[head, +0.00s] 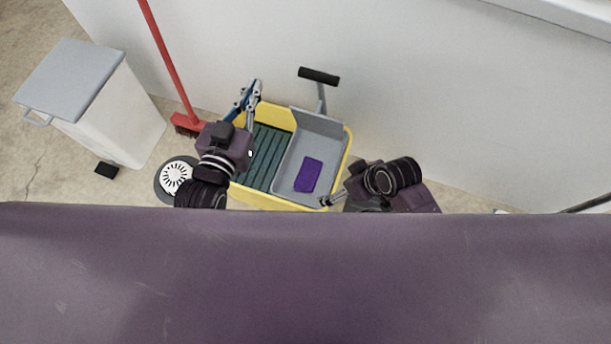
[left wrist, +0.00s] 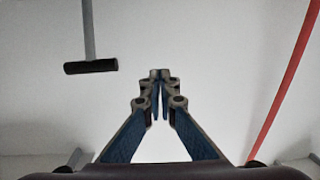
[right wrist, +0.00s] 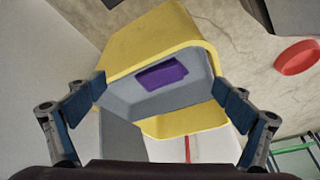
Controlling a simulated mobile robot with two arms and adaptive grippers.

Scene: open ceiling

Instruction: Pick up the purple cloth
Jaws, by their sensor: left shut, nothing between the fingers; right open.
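The purple cloth (head: 308,175) is a small flat rectangle lying in the grey tray (head: 325,130) of a yellow mop bucket (head: 345,165). The cloth also shows in the right wrist view (right wrist: 162,75), inside the grey and yellow bucket, between and beyond the fingers. My right gripper (head: 327,202) is at the bucket's front right edge, apart from the cloth; its fingers are spread wide and empty in the right wrist view (right wrist: 170,88). My left gripper (head: 254,88) is over the bucket's back left side, its fingertips together and empty in the left wrist view (left wrist: 160,75).
A red broom (head: 172,65) leans on the wall left of the bucket. A white bin with a grey lid (head: 72,78) stands at far left. A round black and white device (head: 174,176) lies on the floor. The bucket's black handle (head: 319,76) rises behind the tray. The wall is close behind.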

